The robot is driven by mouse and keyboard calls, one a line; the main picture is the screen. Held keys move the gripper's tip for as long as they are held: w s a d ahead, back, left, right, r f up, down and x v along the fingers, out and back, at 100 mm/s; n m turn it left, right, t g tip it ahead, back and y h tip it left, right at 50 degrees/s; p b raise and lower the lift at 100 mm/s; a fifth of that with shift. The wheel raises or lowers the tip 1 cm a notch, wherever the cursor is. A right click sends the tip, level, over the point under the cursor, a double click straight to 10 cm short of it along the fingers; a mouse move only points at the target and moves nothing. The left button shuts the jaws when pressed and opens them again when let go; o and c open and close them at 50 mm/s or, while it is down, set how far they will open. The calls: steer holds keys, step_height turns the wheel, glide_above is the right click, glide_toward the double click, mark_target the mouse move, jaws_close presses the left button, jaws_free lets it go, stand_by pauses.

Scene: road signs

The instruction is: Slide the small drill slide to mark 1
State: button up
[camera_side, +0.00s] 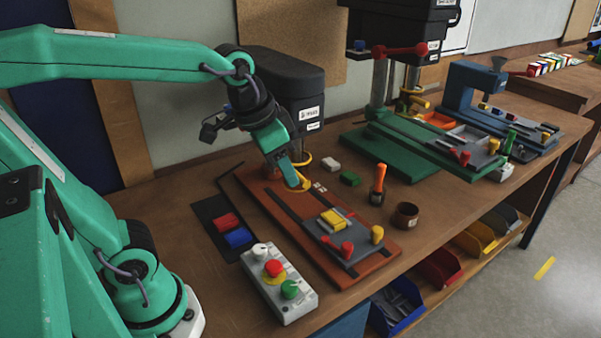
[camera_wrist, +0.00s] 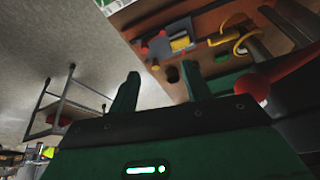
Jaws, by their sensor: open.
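The small drill slide (camera_side: 318,231) is a grey plate with a yellow block and red clamps. It sits on two dark rails of the orange-brown base (camera_side: 384,256), towards the front end. A yellow knob (camera_side: 377,233) stands at its right side. The slide also shows in the wrist view (camera_wrist: 161,50), upper middle. My gripper (camera_wrist: 160,86) is open with nothing between its fingers. In the side view its end is up by the drill's yellow ring (camera_side: 302,183), behind and above the slide, apart from it. I cannot make out mark 1.
A control box (camera_side: 279,284) with red and green buttons stands front left of the base. An orange-handled tool (camera_side: 379,182) and a brown cup (camera_side: 405,215) stand to the right. The dark drill head (camera_side: 285,82) rises behind. A larger green drill (camera_side: 420,147) stands further right.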

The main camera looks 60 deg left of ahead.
steer(key=shift+s+a, duration=0.2)
steer(key=shift+s, duration=0.45)
steer(key=m+g, duration=0.4)
steer(key=m, duration=0.3)
glide_above(377, 229)
steer(key=shift+f, duration=6.3)
steer(key=shift+f, duration=3.9)
